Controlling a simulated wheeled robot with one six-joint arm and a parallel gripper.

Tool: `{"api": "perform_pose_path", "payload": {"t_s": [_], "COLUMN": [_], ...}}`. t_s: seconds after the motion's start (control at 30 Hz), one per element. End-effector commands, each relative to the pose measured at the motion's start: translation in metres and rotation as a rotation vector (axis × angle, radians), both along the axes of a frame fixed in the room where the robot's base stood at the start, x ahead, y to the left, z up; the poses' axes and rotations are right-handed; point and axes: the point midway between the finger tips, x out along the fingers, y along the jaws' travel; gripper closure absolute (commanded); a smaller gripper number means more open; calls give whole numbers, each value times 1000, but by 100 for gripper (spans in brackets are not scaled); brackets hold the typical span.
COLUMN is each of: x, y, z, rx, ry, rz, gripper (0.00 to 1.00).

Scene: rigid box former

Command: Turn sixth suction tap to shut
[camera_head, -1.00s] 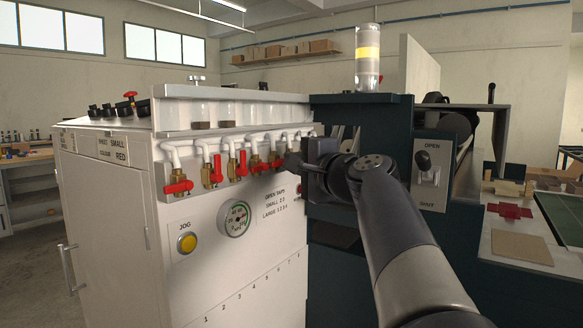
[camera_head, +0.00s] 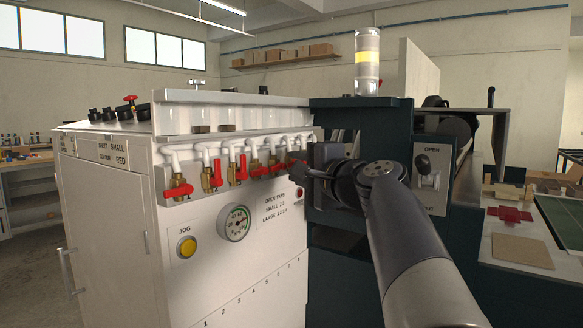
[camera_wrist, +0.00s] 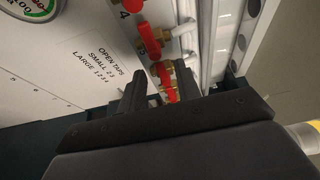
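A row of brass suction taps with red handles runs along the white cabinet front in the head view. The first tap handle (camera_head: 178,191) lies crosswise; the second (camera_head: 216,172) and third (camera_head: 242,167) stand upright. My gripper (camera_head: 297,170) is at the far right end of the row and hides part of it. In the wrist view my gripper (camera_wrist: 160,84) is open, with one finger on each side of the sixth tap (camera_wrist: 167,80). The red handle shows between the fingers; contact cannot be told. The fifth tap (camera_wrist: 150,40) is just above it there.
A pressure gauge (camera_head: 235,223) and yellow jog button (camera_head: 188,246) sit below the taps. White pipes (camera_head: 205,148) run above them. A dark machine housing (camera_head: 340,120) stands right beside the row's end, close to my gripper. A label lists the open taps (camera_wrist: 98,60).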

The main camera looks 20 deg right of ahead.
Motion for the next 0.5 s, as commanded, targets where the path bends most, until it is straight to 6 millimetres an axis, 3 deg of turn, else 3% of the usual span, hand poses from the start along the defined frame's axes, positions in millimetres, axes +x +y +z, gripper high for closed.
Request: {"api": "perform_pose_path", "payload": {"t_s": [0.3,0.5], "x": [-63,-83], "y": [-13,-16], "z": [0,0], "rx": [0,0], "ry": [-1,0], "rz": [-5,-2], "gripper": [68,68]}}
